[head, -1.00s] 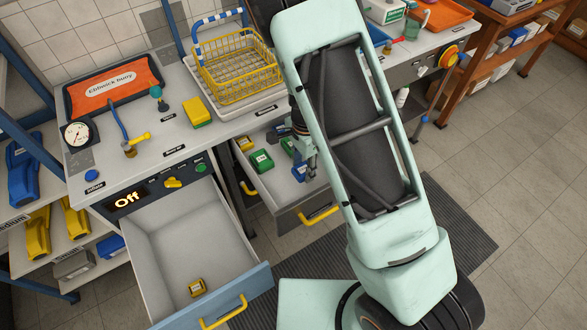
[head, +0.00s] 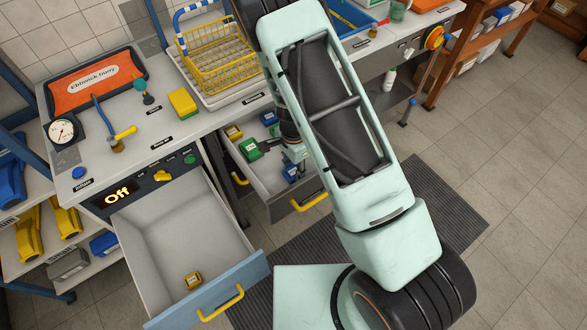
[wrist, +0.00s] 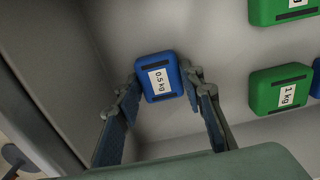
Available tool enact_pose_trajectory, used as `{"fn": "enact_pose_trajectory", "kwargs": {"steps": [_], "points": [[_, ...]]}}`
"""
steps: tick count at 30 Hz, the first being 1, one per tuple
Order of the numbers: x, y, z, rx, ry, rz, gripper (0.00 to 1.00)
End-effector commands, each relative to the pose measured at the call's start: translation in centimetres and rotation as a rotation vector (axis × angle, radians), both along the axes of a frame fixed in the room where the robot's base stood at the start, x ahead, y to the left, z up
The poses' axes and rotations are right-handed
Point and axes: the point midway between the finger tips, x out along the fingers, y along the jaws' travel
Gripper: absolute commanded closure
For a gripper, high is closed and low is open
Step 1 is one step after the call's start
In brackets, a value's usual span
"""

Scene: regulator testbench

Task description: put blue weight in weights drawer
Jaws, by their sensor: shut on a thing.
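A blue weight (wrist: 158,77) marked 0.5 kg sits between my fingertips in the wrist view. My gripper (wrist: 162,84) is shut on it, with a finger at each side. In the head view my gripper (head: 292,154) reaches down into the right open drawer (head: 268,184), and the blue weight (head: 289,173) shows partly below it. I cannot tell whether the weight touches the drawer floor. The left open drawer (head: 170,245) has a blue front and holds a small yellow weight (head: 193,281). No label shows which is the weights drawer.
Green weights (wrist: 282,90) lie to the right of my gripper in the wrist view. A yellow weight (head: 233,132) and another blue weight (head: 268,117) are farther back in the right drawer. The left drawer is mostly clear. The bench top (head: 150,120) stands above both drawers.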

Motion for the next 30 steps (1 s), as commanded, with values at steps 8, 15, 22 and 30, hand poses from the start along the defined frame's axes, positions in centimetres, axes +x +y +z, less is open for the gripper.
{"fn": "enact_pose_trajectory", "kwargs": {"steps": [8,15,22,30], "points": [[0.0,0.0,-0.2,0.0,0.0,0.0,0.47],[0.0,0.0,-0.2,0.0,0.0,0.001,0.47],[0.1,0.1,1.7,0.002,-0.002,0.004,0.47],[0.1,0.2,7.2,0.002,-0.003,0.003,0.47]]}}
